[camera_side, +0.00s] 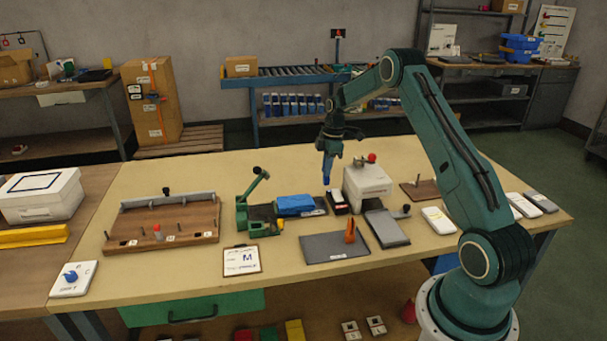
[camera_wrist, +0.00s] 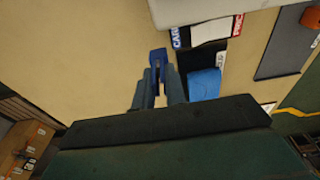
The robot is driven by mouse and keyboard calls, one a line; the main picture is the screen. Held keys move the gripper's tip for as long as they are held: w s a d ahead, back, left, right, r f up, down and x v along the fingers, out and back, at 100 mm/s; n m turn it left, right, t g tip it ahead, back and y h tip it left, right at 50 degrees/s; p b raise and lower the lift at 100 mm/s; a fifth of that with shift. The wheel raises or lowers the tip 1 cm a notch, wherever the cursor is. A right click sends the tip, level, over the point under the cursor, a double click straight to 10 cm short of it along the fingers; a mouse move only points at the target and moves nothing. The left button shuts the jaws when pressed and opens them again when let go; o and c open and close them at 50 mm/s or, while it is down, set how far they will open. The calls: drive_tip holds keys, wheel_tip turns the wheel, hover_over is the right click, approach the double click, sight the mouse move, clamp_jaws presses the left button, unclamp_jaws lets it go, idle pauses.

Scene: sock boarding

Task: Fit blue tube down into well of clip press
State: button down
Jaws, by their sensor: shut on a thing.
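My gripper (camera_side: 329,149) points down above the middle of the table and is shut on the blue tube (camera_side: 327,170). The tube hangs upright below the fingers, apart from the press. In the wrist view the blue tube (camera_wrist: 158,57) shows between the fingertips (camera_wrist: 157,88). A green press with a raised, black-knobbed lever (camera_side: 257,205), which looks like the clip press, stands to the left of the gripper. Its well cannot be made out.
A blue block (camera_side: 295,204) lies between the press and a small black tray (camera_side: 338,207). A white box-shaped machine (camera_side: 368,185) stands close right of the tube. A wooden peg board (camera_side: 163,228) is at left, and a grey mat (camera_side: 325,248) is in front.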

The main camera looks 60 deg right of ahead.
wheel_tip(320, 180, up, 16)
drive_tip(key=shift+r, duration=0.25)
drive_tip(key=shift+a, duration=0.1)
idle(0.6)
drive_tip(key=w+a+f+m, duration=0.2)
drive_tip(key=a+f+m, duration=0.15)
drive_tip(key=a, duration=0.75)
drive_tip(key=w+a+f+m, duration=0.15)
drive_tip(key=a+f, duration=0.35)
drive_tip(key=a, duration=0.5)
drive_tip(key=s+a+f+m+h, duration=0.1)
drive_tip(key=s+a+f+m, duration=0.3)
drive_tip(key=s+a+f, duration=0.4)
drive_tip(key=s+a, duration=0.2)
drive_tip(key=a, duration=0.2)
drive_tip(key=shift+s, duration=0.25)
